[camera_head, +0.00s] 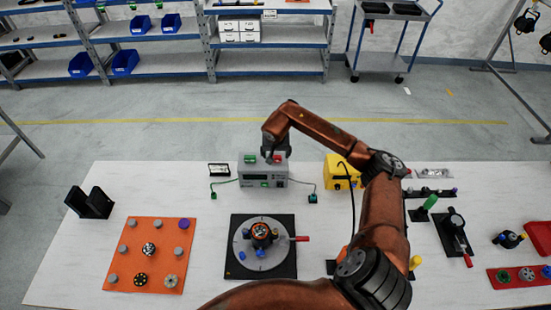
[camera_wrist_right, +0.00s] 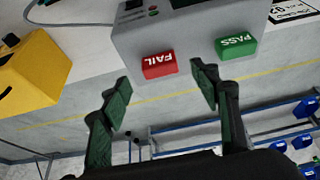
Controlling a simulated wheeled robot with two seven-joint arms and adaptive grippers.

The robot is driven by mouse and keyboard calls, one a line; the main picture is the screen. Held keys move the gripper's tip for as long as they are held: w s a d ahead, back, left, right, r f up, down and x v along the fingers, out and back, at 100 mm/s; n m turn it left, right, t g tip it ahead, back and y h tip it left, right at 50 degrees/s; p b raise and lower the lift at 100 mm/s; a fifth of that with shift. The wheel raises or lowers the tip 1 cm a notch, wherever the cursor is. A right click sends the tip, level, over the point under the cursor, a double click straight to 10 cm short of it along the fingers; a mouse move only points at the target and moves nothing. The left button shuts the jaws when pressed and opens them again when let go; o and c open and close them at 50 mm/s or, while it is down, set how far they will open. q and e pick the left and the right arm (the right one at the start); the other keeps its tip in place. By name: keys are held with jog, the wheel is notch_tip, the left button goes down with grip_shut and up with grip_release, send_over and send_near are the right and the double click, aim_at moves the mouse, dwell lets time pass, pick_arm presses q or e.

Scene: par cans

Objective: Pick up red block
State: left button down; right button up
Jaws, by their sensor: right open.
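The red block (camera_wrist_right: 158,66), marked FAIL, sits on the grey tester box (camera_wrist_right: 190,35). In the head view the red block (camera_head: 278,159) is at the box's top right, partly hidden by my right gripper (camera_head: 275,154). In the right wrist view my right gripper (camera_wrist_right: 160,73) is open, its two fingertips to either side of the red block with gaps between. I cannot tell whether the tips are down at block height. My left gripper is not in view.
A green block (camera_wrist_right: 236,46) marked PASS sits beside the red one on the box. A yellow case (camera_head: 340,172) stands close on the right. An orange board (camera_head: 128,262) and a black turntable base (camera_head: 238,270) lie nearer on the white table (camera_head: 150,185).

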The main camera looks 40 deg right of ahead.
aim_at(276, 157)
jog(key=x, duration=0.3)
jog(key=shift+w+f, duration=0.15)
jog(key=shift+f, duration=0.2)
jog(key=shift+d+f, duration=0.1)
jog(key=shift+f, duration=0.05)
jog(key=shift+c, duration=0.4)
jog(key=c, duration=0.6)
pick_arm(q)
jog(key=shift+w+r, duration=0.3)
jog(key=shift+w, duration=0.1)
pick_arm(e)
jog(key=c, duration=0.3)
